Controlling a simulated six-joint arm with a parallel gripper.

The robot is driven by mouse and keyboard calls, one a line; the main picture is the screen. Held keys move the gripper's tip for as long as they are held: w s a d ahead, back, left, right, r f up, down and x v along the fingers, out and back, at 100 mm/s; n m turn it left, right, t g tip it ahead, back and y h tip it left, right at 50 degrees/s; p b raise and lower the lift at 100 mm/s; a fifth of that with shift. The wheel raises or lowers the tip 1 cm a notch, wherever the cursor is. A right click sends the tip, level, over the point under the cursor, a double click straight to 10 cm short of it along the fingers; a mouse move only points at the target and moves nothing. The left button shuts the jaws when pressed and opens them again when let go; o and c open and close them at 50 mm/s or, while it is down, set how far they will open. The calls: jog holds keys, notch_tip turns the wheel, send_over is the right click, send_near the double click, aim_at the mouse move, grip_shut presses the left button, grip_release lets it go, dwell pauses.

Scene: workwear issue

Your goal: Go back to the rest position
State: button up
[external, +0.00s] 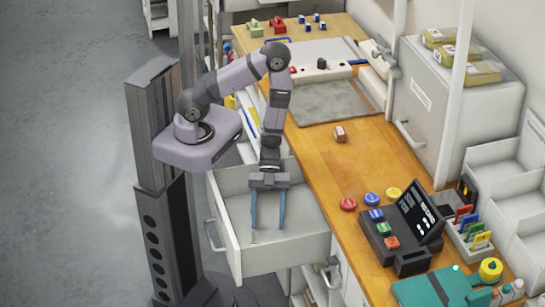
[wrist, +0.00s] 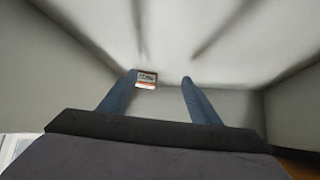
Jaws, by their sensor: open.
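My gripper (external: 268,212) points down over the open drawer (external: 300,247) at the front of the wooden workbench. Its two blue fingers are apart with nothing between them in the external view. In the wrist view my gripper (wrist: 160,80) reaches into the pale drawer (wrist: 225,45). A small card or box with an orange and white label (wrist: 146,79) lies in the drawer by the left fingertip. I cannot tell whether the finger touches it.
The drawer walls surround the fingers. On the wooden bench (external: 345,165) stand a dark keypad device (external: 395,235), red, blue and yellow round pieces and a small red-brown block (external: 340,134). A grey cabinet (external: 430,100) stands at the back right. The floor at left is clear.

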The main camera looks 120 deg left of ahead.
jog(key=a+y, duration=0.1)
jog(key=w+a+r+n+y+p, duration=0.1)
jog(key=a+y, duration=0.1)
jog(key=w+a+n+g+y, duration=0.1)
jog(key=y, duration=0.1)
jog(key=shift+a+r+p, duration=0.3)
jog(key=shift+a+p, duration=0.1)
jog(key=a+r+n+y, duration=0.5)
jog(key=r, duration=0.1)
jog(key=s+d+r+n+g+h+b, duration=0.1)
jog(key=s+d+r+n+g+b, duration=0.1)
jog(key=s+d+r+n, duration=0.3)
jog(key=s+d+r+g, duration=0.1)
jog(key=s+r, duration=0.2)
jog(key=shift+d+n, duration=0.15)
jog(key=shift+n, duration=0.15)
